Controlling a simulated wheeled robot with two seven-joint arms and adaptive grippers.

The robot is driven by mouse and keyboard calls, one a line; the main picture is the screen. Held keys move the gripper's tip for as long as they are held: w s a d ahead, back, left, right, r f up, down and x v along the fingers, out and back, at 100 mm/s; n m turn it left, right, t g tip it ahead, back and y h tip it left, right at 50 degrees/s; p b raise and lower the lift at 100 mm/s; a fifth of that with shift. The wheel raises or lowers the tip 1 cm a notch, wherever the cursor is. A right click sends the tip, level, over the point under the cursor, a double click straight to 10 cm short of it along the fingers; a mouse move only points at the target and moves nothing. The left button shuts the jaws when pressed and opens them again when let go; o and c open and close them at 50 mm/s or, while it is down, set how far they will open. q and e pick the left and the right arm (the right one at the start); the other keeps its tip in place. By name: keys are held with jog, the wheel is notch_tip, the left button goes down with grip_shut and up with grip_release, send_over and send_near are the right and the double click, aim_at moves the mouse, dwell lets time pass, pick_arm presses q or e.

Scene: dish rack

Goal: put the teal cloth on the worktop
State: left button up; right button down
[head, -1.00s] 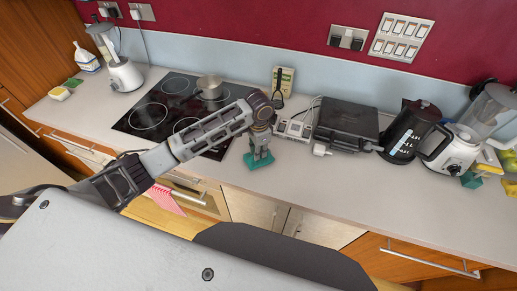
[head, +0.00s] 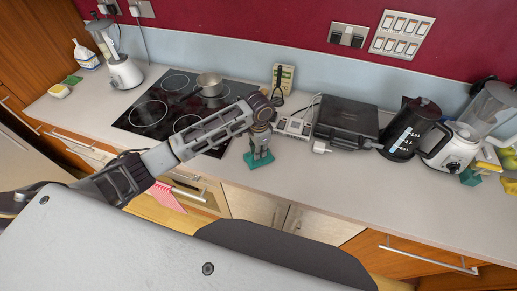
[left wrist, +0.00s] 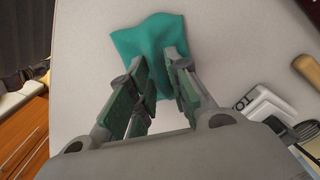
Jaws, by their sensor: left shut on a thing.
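The teal cloth (head: 258,160) is at the worktop (head: 310,190), just right of the hob. In the left wrist view the cloth (left wrist: 148,33) spreads beyond and between the fingers, over the pale surface. My left gripper (head: 258,152) points down and is shut on the cloth. It also shows in the left wrist view (left wrist: 160,60), with a pinched fold of cloth between its fingertips. The cloth looks to be touching the worktop or very close above it. My right gripper is not in view.
A black hob (head: 165,115) with a pot (head: 209,84) lies to the left. A black grill (head: 345,122), a kettle (head: 410,128) and a blender (head: 460,145) stand to the right. The worktop in front of them is clear.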

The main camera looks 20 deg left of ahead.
pick_arm(q)
jog(key=shift+f, duration=0.3)
dwell(0.7)
jog(key=o, duration=1)
jog(key=shift+c, duration=0.2)
jog(key=shift+c, duration=0.3)
jog(key=c, duration=0.3)
jog(key=shift+c, duration=0.2)
jog(key=shift+r, duration=0.35)
jog(key=shift+r, duration=0.35)
jog(key=shift+r, duration=0.35)
